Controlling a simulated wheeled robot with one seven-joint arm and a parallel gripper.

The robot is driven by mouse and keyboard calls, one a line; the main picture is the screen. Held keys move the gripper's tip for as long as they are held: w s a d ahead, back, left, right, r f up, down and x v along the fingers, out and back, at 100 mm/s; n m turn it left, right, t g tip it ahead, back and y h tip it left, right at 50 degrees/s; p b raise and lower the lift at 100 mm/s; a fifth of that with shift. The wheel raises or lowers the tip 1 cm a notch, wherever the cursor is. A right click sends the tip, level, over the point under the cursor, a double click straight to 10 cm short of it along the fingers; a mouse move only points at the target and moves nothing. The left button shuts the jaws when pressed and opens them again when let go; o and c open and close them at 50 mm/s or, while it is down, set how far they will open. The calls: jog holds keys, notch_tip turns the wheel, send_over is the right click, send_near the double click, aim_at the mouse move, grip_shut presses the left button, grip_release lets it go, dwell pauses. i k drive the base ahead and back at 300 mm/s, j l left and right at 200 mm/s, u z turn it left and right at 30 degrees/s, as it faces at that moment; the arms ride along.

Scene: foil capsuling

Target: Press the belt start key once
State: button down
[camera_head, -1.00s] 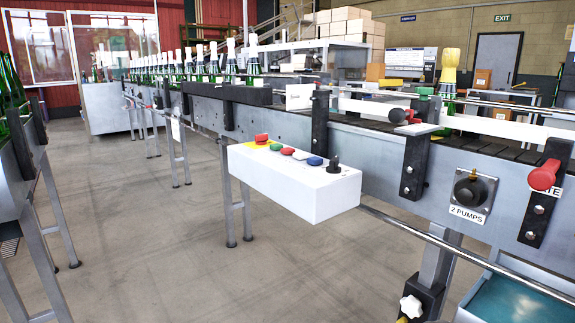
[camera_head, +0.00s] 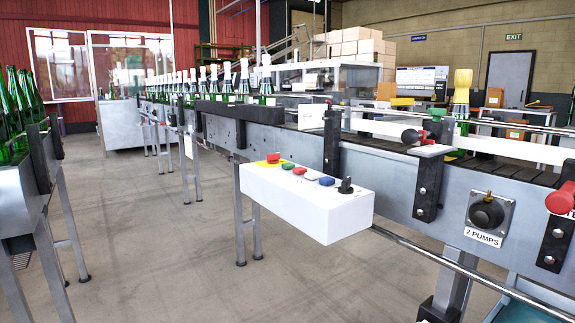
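A white control box (camera_head: 306,206) is fixed to the near side of the conveyor. Along its top, from left to right, sit a red mushroom button (camera_head: 273,158) on a yellow patch, a green key (camera_head: 283,167), a red key (camera_head: 299,171), a pale key (camera_head: 312,176), a blue key (camera_head: 326,181) and a black knob (camera_head: 345,185). No lettering on the keys can be read. The conveyor belt (camera_head: 515,173) runs behind the box. My gripper is not in view.
Foil-topped green bottles (camera_head: 243,82) line the conveyor at the back, and a gold-topped bottle (camera_head: 462,95) stands at right. A rack of green bottles (camera_head: 20,112) is at left. A black pump knob (camera_head: 486,212) and red handle (camera_head: 562,200) are at right. The floor (camera_head: 150,240) is clear.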

aim_at(289, 167)
jog(key=i+j, duration=0.6)
jog(key=j, duration=0.2)
jog(key=i+j+z, duration=0.1)
jog(key=i+j, duration=0.55)
jog(key=j, duration=0.2)
